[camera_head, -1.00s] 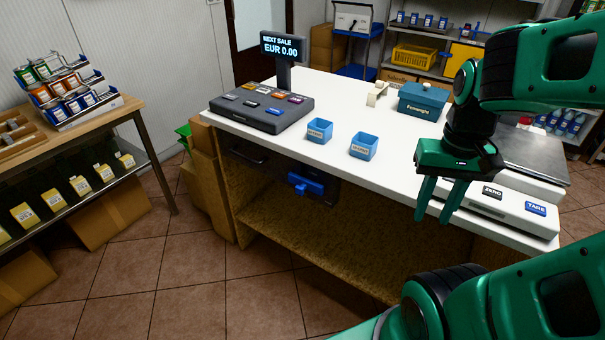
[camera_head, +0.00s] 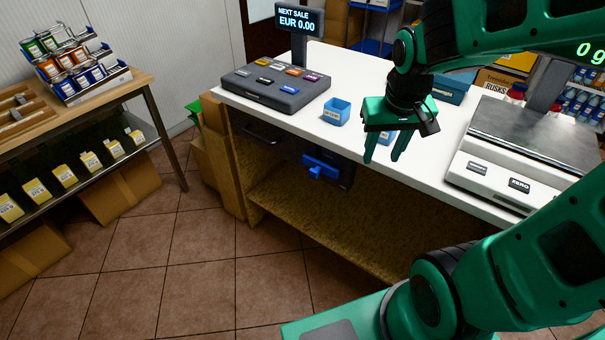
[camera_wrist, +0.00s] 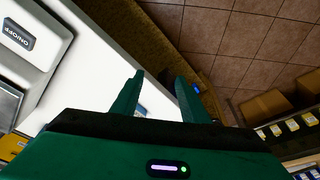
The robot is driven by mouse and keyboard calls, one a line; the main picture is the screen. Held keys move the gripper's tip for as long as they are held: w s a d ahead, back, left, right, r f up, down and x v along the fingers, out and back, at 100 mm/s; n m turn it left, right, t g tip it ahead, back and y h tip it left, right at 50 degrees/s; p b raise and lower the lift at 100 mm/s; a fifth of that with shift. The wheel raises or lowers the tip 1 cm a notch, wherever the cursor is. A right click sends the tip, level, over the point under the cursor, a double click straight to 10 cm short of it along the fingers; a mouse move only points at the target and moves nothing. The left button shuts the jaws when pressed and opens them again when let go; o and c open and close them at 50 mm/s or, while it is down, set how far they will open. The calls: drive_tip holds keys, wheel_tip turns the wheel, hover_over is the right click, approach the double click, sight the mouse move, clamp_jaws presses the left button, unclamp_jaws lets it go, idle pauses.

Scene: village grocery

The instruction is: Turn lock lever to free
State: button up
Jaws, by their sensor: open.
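The blue lock lever (camera_head: 316,172) sticks out from a blue lock body (camera_head: 326,164) under the counter, below the cash register. In the wrist view a small blue spot that looks like the lock (camera_wrist: 196,89) shows just beyond the right fingertip. My gripper (camera_head: 383,157) is open and empty, its fingers pointing down at the counter's front edge. It is to the right of the lever and higher, clearly apart from it. The wrist view also shows the two spread fingers (camera_wrist: 160,82). Nothing hides the lever in the head view.
The white counter (camera_head: 360,100) holds a register (camera_head: 275,88), a blue cup (camera_head: 336,112), another cup partly behind my gripper, and a scale (camera_head: 500,165). A drawer handle (camera_head: 262,134) is left of the lock. The tiled floor (camera_head: 225,230) in front is clear.

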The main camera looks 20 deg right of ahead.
drive_tip(key=w+a+f+h, duration=0.1)
drive_tip(key=w+a+f, duration=0.4)
drive_tip(key=w+f, duration=0.1)
drive_tip(key=m+t+h, duration=0.8)
drive_tip(key=h, duration=0.5)
approach(312, 175)
drive_tip(key=x, duration=0.8)
drive_tip(key=shift+s+r, duration=0.1)
clamp_jaws()
